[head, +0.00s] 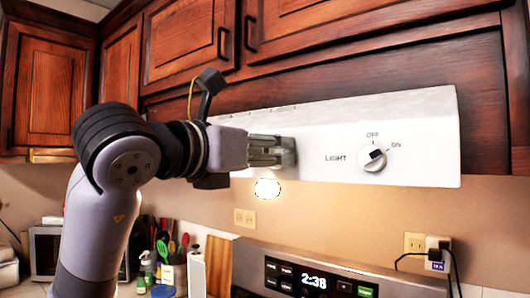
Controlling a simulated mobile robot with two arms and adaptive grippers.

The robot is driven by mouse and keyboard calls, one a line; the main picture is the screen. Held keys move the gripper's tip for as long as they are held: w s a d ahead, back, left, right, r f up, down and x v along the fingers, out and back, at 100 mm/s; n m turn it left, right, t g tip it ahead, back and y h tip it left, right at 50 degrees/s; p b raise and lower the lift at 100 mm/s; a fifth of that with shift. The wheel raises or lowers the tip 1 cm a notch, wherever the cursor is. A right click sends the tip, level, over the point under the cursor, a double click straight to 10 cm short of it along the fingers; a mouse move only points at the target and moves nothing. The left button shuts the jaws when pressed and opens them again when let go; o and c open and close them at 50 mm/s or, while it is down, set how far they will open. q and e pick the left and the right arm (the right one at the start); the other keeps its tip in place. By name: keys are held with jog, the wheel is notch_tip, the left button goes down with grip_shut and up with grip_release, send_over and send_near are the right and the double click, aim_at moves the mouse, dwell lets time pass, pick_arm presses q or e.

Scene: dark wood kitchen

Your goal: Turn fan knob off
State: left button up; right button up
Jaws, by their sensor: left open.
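The white range hood (420,120) hangs under the wooden cabinets. A knob labelled LIGHT (372,157) is on its right part, with OFF printed above and ON at its upper right. A dark mark on this knob faces the upper right, towards ON. No fan knob or fan label shows; the hood's left front is partly covered by my left arm. My left gripper (285,151) is at the hood's left front, pointing right, fingers open. I cannot tell whether it touches the hood or has anything between its fingers. My right gripper is not in view.
A lit bulb (268,188) glows below the hood. The stove panel (330,280) with a clock stands below. Outlets with plugged-in cords (425,248) are at right. Utensils (172,245) and a microwave (45,252) are at left. The space before the hood's right half is clear.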

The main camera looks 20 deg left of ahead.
pick_arm(q)
jog(key=v, duration=1.2)
